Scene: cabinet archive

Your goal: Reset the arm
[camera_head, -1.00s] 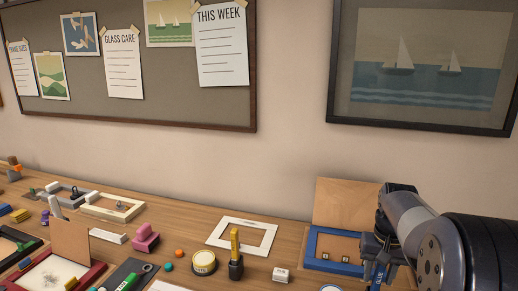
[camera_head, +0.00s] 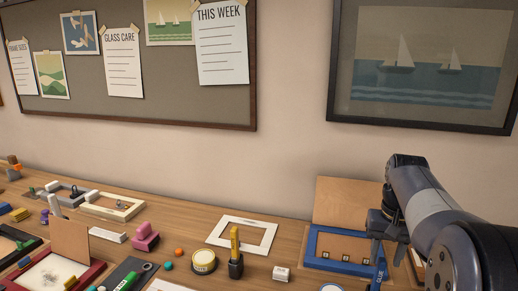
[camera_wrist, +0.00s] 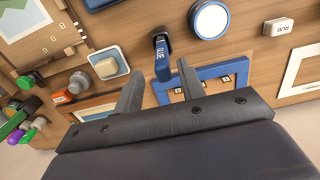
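My gripper (camera_head: 388,226) is raised above the right side of the table in the head view. In the wrist view its two fingers (camera_wrist: 157,78) are spread apart with nothing held between them. The blue frame also shows behind the right finger in the wrist view (camera_wrist: 228,68). My arm hides part of the table at the right.
A brown panel (camera_head: 345,203) stands behind the blue frame. A white frame (camera_head: 222,229), a yellow tin (camera_head: 204,263), a dark holder with a yellow tool (camera_head: 235,265) and a white eraser (camera_head: 281,273) lie to the left. A framed picture (camera_head: 425,118) hangs above.

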